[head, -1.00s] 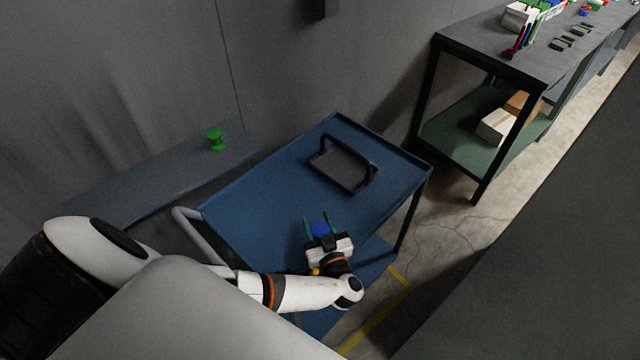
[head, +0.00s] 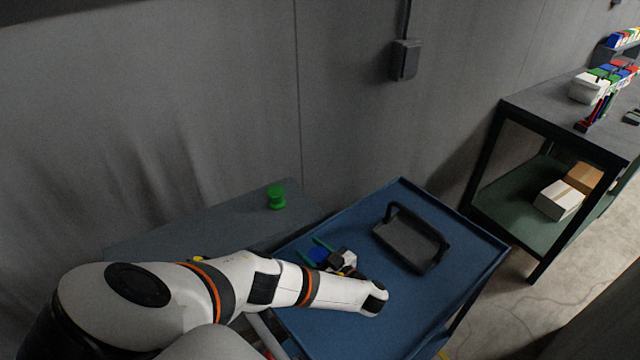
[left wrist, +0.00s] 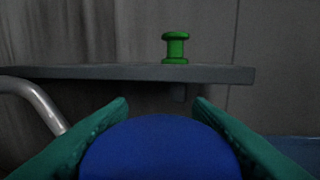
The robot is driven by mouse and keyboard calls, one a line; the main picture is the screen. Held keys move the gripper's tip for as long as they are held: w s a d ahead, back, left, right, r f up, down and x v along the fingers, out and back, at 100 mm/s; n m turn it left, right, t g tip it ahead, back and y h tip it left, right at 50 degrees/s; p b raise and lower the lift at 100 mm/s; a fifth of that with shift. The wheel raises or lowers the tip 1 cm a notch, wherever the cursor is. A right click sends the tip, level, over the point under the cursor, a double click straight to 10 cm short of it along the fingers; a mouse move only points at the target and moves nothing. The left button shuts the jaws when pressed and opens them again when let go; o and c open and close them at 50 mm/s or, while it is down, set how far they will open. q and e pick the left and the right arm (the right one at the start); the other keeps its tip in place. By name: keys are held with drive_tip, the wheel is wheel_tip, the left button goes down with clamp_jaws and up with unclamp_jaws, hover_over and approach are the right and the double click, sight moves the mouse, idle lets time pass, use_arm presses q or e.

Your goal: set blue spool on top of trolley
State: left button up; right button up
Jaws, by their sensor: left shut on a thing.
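My left gripper (head: 322,254) is shut on the blue spool (head: 318,255), which sits between its two green fingers. The spool also fills the lower middle of the left wrist view (left wrist: 160,150). The gripper and spool are over the left part of the blue trolley (head: 400,305) in the head view; I cannot tell whether the spool touches its top. The trolley top has a raised rim, and my left arm hides part of it. My right gripper is not in view.
A black tray with a handle (head: 408,245) lies on the trolley's far part. A green spool (head: 276,197) stands on a grey wall shelf (head: 225,222) left of the trolley. A dark workbench (head: 545,105) with boxes beneath stands at right. The trolley's near right part is clear.

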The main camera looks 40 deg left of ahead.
use_arm(q)
drive_tip(key=shift+a+f+b, duration=0.2)
drive_tip(key=shift+f+b, duration=0.1)
drive_tip(key=shift+f, duration=0.4)
wheel_tip(320, 180, down, 3)
drive_tip(key=shift+b, duration=0.9)
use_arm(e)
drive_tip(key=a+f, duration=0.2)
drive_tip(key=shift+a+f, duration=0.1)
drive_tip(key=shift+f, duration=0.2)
use_arm(q)
drive_tip(key=o, duration=1.1)
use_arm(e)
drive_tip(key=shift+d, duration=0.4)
